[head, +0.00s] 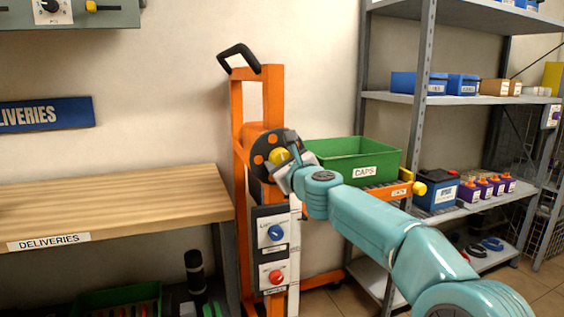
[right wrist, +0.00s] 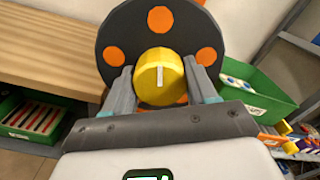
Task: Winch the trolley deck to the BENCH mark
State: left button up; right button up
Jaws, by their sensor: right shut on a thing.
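The orange trolley (head: 240,130) stands upright between the bench and the shelving, with a black handle at its top. Its winch wheel (head: 262,146) is a dark disc with orange spots, also seen in the right wrist view (right wrist: 120,35). My right gripper (head: 285,163) is shut on the yellow winch knob (right wrist: 160,77), its fingers on either side of it. The trolley deck (head: 385,191) is orange and bears a green CAPS bin (head: 345,158). The deck's height mark is hidden or too small to read. My left gripper is not in view.
The wooden DELIVERIES bench (head: 110,200) is at the left. A panel with a blue knob (head: 275,233) and a red knob (head: 276,277) is on the trolley's front. Grey shelving (head: 420,100) with boxes and batteries stands close at the right.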

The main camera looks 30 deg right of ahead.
jog(key=shift+f, duration=0.35)
jog(key=o, duration=0.8)
jog(key=shift+o, duration=1.2)
jog(key=shift+s+d+r, duration=0.1)
jog(key=shift+d, duration=0.05)
jog(key=b+v, duration=0.2)
jog(key=v, duration=1.4)
jog(key=shift+s, duration=0.1)
